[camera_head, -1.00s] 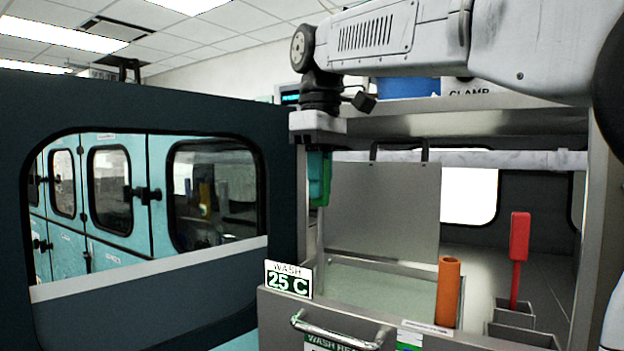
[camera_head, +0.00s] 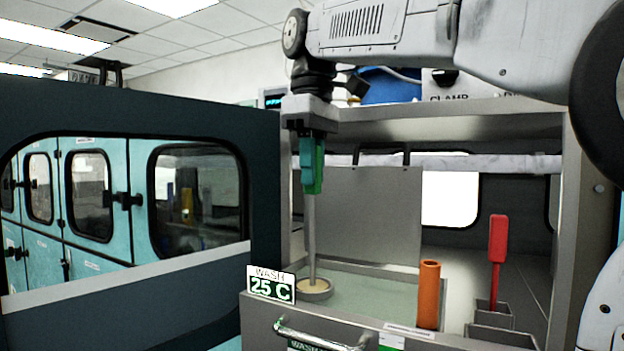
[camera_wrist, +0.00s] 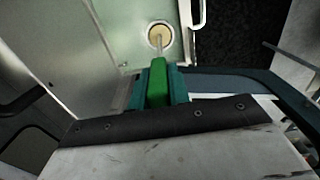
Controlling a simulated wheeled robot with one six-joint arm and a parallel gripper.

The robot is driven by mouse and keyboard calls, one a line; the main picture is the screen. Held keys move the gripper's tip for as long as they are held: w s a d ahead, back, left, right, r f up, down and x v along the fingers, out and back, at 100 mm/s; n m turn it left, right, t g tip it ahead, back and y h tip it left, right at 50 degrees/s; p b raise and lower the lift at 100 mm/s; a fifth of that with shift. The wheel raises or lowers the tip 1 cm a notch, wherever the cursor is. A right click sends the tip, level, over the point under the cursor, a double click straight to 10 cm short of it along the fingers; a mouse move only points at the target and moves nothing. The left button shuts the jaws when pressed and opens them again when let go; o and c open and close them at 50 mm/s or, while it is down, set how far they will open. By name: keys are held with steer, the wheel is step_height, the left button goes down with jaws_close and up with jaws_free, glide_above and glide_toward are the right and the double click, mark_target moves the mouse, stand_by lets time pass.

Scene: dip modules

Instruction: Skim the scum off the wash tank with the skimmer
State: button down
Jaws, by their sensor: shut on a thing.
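My gripper (camera_head: 312,165) is shut on the green handle of the skimmer (camera_head: 310,235). The skimmer hangs nearly upright, its grey shaft ending in a round head with a tan disc inside a grey rim. The head is at the left end of the wash tank (camera_head: 375,292), at or just above the pale green liquid; I cannot tell how deep. The wrist view shows the green handle (camera_wrist: 157,85) between my fingers and the round head beyond it. No separate scum is clearly visible on the liquid.
An orange cylinder (camera_head: 428,295) stands at the tank's right front. A red-handled tool (camera_head: 497,245) stands in a grey holder farther right. A grey panel (camera_head: 370,215) rises behind the tank. A "WASH 25 C" sign (camera_head: 271,284) and a handle (camera_head: 320,335) are at the front.

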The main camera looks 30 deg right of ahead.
steer(key=shift+r, duration=2.7)
